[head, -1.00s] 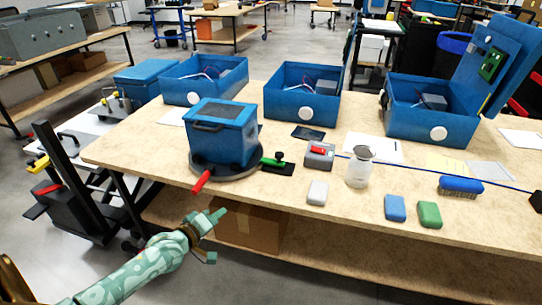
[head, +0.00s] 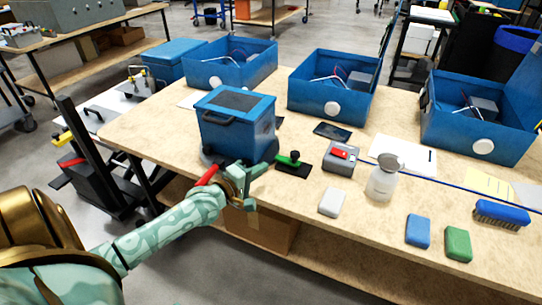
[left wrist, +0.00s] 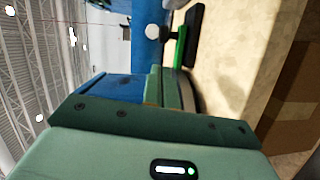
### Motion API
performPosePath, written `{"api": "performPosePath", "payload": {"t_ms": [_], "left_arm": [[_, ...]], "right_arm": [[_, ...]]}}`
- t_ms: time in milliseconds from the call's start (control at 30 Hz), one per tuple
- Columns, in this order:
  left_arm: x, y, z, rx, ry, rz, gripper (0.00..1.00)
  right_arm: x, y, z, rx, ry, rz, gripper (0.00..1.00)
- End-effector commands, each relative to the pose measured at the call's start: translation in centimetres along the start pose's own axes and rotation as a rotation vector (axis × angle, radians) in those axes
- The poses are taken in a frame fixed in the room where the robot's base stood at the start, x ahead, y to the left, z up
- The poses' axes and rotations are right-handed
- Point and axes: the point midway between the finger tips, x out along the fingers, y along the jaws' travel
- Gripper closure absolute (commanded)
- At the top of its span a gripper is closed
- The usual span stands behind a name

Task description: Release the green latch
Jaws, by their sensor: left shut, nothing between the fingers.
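The green latch (head: 290,161) has a black knob and lies on a dark plate at the right of the blue box's round base. It also shows near the top of the left wrist view (left wrist: 180,47). The blue box (head: 233,137) has a dark-topped lid and a front handle. My left gripper (head: 256,170) is shut and empty in front of the box, pointing right, just short of the latch. It appears apart from the latch. The gripper hides part of the base.
A grey device with a red switch (head: 341,157) and a white bottle (head: 383,180) stand to the right. A white block (head: 332,202) lies near the table's front edge. Open blue bins (head: 330,95) line the back.

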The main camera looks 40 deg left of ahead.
Motion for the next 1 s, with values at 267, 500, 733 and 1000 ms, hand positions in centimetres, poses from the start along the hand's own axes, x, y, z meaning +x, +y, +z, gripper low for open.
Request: {"api": "performPosePath", "payload": {"t_ms": [267, 500, 733, 1000], "left_arm": [[5.1, -0.5, 0.1, 0.000, 0.000, 0.000, 1.00], [8.3, -0.4, 0.1, 0.000, 0.000, -0.002, 1.00], [9.0, -0.1, 0.0, 0.001, 0.000, -0.001, 1.00], [9.1, 0.2, 0.3, -0.002, 0.000, 0.001, 1.00]], "right_arm": [[2.2, -0.3, 0.0, 0.002, -0.009, -0.008, 0.64], [3.4, -0.5, 0.4, 0.002, -0.020, -0.011, 0.64], [3.5, -0.5, 0.5, 0.002, -0.021, -0.011, 0.64], [3.1, -0.2, 0.3, 0.001, -0.017, -0.007, 0.64]]}}
